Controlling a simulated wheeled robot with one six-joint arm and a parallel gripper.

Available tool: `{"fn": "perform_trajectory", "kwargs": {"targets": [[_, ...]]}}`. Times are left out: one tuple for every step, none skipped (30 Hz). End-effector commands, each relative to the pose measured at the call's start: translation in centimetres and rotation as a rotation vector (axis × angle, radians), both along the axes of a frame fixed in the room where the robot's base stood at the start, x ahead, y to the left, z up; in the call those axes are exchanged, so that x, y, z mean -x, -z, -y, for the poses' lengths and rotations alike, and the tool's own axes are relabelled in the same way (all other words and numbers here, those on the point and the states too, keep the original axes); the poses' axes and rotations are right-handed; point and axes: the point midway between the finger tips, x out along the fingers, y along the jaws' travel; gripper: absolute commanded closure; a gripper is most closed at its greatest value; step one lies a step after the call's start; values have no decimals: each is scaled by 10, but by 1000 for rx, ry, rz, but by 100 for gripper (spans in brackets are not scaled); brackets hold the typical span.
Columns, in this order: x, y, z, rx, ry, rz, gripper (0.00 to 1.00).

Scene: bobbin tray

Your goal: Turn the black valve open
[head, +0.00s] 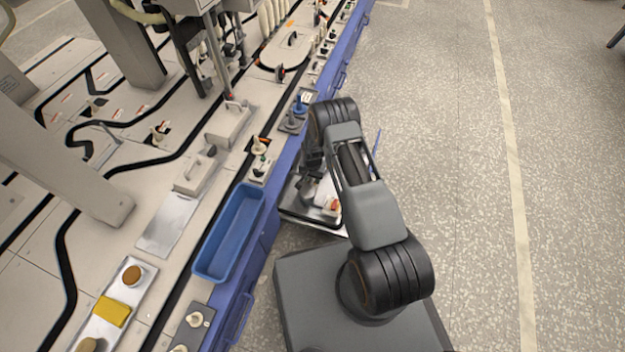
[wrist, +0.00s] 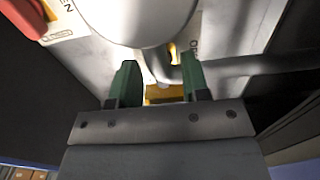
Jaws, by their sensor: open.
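My gripper (wrist: 160,85) shows in the wrist view with its two green fingers apart. A pale rounded part (wrist: 150,20) fills the space just above the fingertips, and a yellow part (wrist: 165,92) shows in the gap between them. I cannot tell whether the fingers touch either one. No black valve can be clearly made out in the wrist view. In the head view my arm reaches down to a light panel (head: 315,222) beside the blue bench side, and its links hide the gripper and part of the panel.
A red part (wrist: 22,14) sits by a "CLOSED" label in the wrist view's upper left. A grey pipe-like bar (wrist: 250,64) runs at the right. In the head view, a blue tray (head: 197,268) lies on the bench edge left of the arm. The floor at right is clear.

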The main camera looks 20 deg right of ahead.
Motion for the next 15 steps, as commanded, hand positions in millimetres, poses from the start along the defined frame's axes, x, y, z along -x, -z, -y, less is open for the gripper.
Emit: {"fn": "perform_trajectory", "kwargs": {"targets": [[0,3,0,0,0,0,57],[0,4,0,0,0,0,57],[0,5,0,0,0,0,57],[0,6,0,0,0,0,57],[0,6,0,0,0,0,57],[0,6,0,0,0,0,57],[0,6,0,0,0,0,57],[0,6,0,0,0,0,57],[0,6,0,0,0,0,57],[0,6,0,0,0,0,57],[0,6,0,0,0,0,57],[0,6,0,0,0,0,57],[0,6,0,0,0,0,59],[0,6,0,0,0,0,62],[0,6,0,0,0,0,66]]}}
